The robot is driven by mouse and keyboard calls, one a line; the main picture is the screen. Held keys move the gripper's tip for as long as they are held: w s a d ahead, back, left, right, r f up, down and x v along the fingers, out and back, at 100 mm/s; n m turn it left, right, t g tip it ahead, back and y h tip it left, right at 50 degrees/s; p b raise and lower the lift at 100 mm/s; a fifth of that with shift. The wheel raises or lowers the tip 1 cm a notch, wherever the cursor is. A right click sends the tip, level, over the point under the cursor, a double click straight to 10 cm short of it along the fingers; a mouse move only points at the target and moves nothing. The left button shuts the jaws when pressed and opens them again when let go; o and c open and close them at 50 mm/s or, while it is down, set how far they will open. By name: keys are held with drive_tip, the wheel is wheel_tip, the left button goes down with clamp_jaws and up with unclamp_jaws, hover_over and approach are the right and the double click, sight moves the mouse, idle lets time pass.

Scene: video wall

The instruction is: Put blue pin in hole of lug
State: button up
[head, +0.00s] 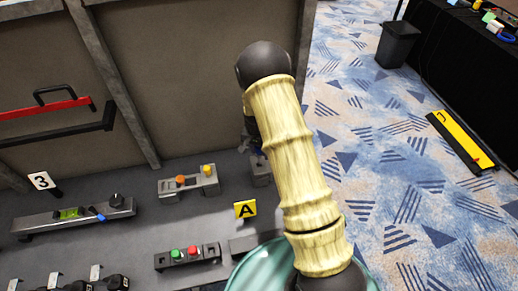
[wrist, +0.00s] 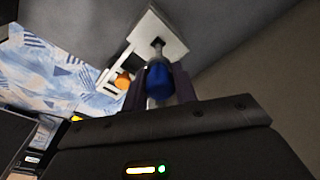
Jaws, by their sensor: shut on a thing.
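In the wrist view my gripper (wrist: 160,84) is shut on the blue pin (wrist: 158,76), which sits upright between the two dark fingers. The pin's grey tip points at a dark hole in a pale block, the lug (wrist: 174,36). The tip overlaps the hole's near edge in this view; I cannot tell whether it is inside or just short of it. In the head view my arm covers most of the gripper (head: 255,150). A grey block, which looks like the lug (head: 260,176), shows below it, partly hidden by the arm.
A grey rack (head: 188,182) with an orange and a yellow pin stands left of the lug. A yellow "A" sign (head: 245,209) and a block with green and red buttons (head: 187,255) are nearer. A level-like bar (head: 75,217) lies left. A wall panel (head: 190,70) rises behind.

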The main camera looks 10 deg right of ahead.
sight(259, 159)
drive_tip(key=shift+f+b, duration=2.15)
drive_tip(key=shift+f, duration=1)
idle(0.4)
drive_tip(key=o, duration=1.6)
drive_tip(key=shift+c, duration=0.2)
drive_tip(key=shift+r, duration=0.1)
drive_tip(key=shift+r+p, duration=2.3)
drive_tip(key=shift+r, duration=1.15)
